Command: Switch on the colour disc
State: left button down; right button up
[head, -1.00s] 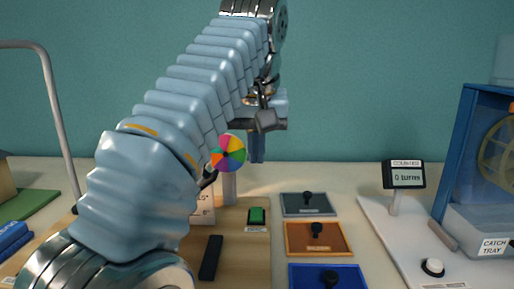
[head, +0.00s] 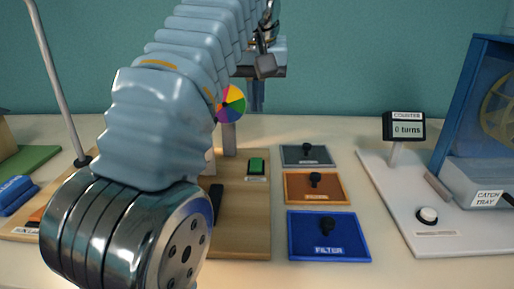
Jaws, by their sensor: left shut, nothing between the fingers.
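The colour disc (head: 231,103), with bright coloured sectors, stands on a pale post over a wooden board (head: 246,233); my left arm hides its left part. A green button (head: 257,166) in a dark frame sits on the board, right of the post. A black part (head: 216,205) lies nearer on the board, partly hidden by my arm. My left gripper (head: 265,65) is shut and empty, above and to the right of the disc in the picture, apart from the button.
Grey (head: 306,155), orange (head: 315,188) and blue (head: 329,237) filter plates with black knobs lie right of the board. Farther right, a counter (head: 404,128) reads "0 turns", beside a white button (head: 428,215) and a catch tray (head: 486,183). A thin pole (head: 58,85) stands at left.

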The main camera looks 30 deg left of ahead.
aim_at(257, 159)
pick_arm(q)
jog(key=x, duration=1.3)
jog(key=shift+s+d+f, duration=0.25)
jog(key=shift+s, duration=0.1)
